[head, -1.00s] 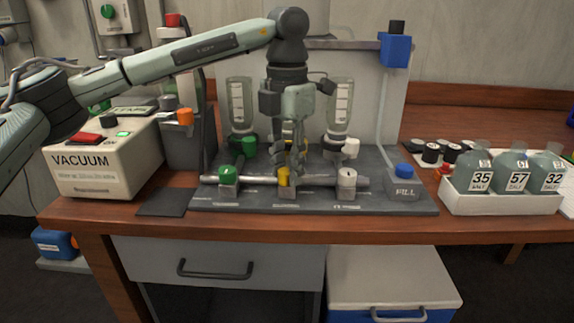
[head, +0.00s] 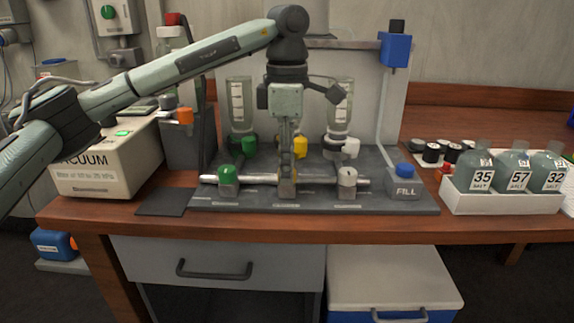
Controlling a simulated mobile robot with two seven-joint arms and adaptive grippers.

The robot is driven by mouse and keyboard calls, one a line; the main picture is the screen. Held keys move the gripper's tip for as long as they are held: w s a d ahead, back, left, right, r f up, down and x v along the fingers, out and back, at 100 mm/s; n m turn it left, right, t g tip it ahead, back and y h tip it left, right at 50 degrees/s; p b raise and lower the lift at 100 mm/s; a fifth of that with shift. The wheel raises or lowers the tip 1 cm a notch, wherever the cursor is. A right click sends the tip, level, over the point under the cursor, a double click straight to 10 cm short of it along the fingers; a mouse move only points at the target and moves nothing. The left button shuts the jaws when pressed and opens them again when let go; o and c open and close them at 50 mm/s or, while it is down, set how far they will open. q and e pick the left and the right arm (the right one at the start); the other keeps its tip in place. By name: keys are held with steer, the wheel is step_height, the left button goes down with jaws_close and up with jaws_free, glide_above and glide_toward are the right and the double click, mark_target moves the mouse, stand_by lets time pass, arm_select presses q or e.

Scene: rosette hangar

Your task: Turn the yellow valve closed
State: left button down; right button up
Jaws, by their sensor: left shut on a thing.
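My left gripper (head: 287,178) points down over the middle of the horizontal silver pipe on the grey rig base. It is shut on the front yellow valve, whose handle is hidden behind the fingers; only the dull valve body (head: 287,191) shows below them. I cannot tell the handle's angle. Another yellow knob (head: 300,147) stands behind, just right of the fingers, below the glass bottles. My right gripper is not in view.
A green valve (head: 228,173) and a white valve (head: 347,178) flank the gripper on the pipe. Upside-down bottles (head: 339,108) stand behind. A FILL block (head: 405,188) is at right, a vacuum box (head: 108,160) at left and a bottle tray (head: 500,204) at far right.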

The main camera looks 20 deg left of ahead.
arm_select(q)
steer(key=m, duration=0.4)
steer(key=shift+m, duration=2.3)
steer(key=c, duration=1.2)
jaws_free()
step_height(320, 180, up, 12)
steer(key=shift+r, duration=0.1)
